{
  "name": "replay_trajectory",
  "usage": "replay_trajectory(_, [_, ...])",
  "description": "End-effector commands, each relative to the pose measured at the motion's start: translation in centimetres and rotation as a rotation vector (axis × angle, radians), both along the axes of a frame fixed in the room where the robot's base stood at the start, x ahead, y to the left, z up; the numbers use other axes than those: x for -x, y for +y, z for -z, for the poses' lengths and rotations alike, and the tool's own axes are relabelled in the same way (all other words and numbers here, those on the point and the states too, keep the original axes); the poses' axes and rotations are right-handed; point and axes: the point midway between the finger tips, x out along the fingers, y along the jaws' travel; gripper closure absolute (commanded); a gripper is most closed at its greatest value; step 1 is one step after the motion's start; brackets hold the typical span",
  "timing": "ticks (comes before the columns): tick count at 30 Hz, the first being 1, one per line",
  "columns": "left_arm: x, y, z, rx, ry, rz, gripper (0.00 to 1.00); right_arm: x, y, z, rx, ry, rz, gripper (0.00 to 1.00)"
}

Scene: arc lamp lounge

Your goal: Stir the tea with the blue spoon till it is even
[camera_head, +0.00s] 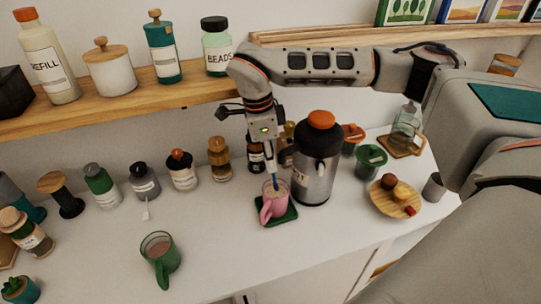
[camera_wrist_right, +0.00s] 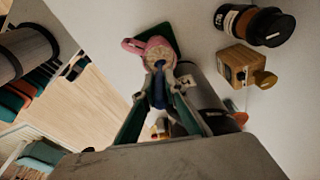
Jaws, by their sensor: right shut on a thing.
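The pink mug (camera_head: 273,208) stands upright on a dark green coaster (camera_head: 292,212) near the middle of the counter. My right gripper (camera_head: 271,167) is above the mug, pointing down, shut on the blue spoon (camera_head: 276,184). The spoon's lower end goes into the mug and is hidden there. In the right wrist view the gripper (camera_wrist_right: 159,70) holds the blue spoon (camera_wrist_right: 159,92) between its fingers, with the pink mug (camera_wrist_right: 146,46) just beyond and some light brown content in it. My left gripper is not in view.
A steel urn with an orange lid (camera_head: 318,160) stands close right of the mug. Several bottles line the wall. A green mug with brown liquid (camera_head: 161,258) stands front left. A wooden plate (camera_head: 384,208) is at the right. The front middle counter is clear.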

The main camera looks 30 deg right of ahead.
Motion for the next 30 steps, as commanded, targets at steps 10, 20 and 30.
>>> replay_trajectory(10, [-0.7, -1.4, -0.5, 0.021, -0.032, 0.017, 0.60, 0.0, 0.0, 2.7, 0.000, 0.000, -0.001, 1.00])
replay_trajectory(20, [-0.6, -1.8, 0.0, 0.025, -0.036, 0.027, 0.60, 0.0, 0.0, 4.8, 0.000, 0.001, -0.001, 1.00])
replay_trajectory(30, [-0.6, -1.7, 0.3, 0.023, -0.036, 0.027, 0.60, 0.0, 0.0, 5.5, 0.000, 0.000, -0.001, 1.00])
